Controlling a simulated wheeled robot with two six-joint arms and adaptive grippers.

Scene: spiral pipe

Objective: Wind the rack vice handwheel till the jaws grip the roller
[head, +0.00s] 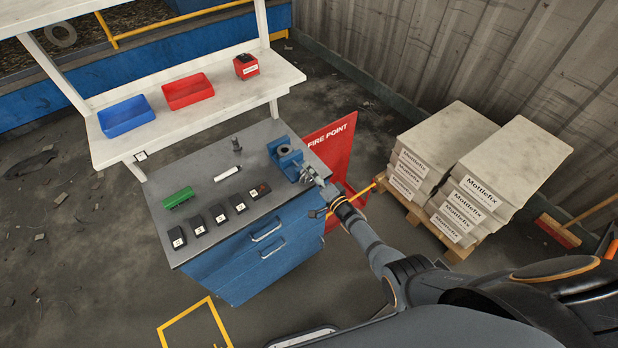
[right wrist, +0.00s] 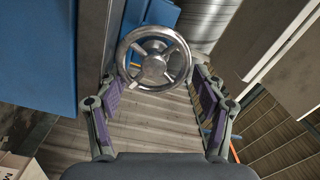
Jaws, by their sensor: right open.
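The blue vice (head: 281,149) stands at the right end of the grey bench top. A grey round piece (head: 287,151), seemingly the roller, sits at it; its contact with the jaws is too small to tell. The chrome handwheel (right wrist: 153,60) faces my right wrist camera, with spokes, a hub and a small knob at its lower rim. My right gripper (head: 312,174) is beside the vice on its right. In the right wrist view its fingers (right wrist: 158,85) are spread on both sides of the wheel, with no clear grip on it. My left gripper is out of view.
The bench (head: 215,178) holds a green block (head: 178,198), several black labelled boxes (head: 220,216), a white cylinder (head: 227,174) and a small dark fitting (head: 237,146). A red panel (head: 335,150) stands behind my right arm. Stacked bags (head: 470,195) on a pallet lie to the right.

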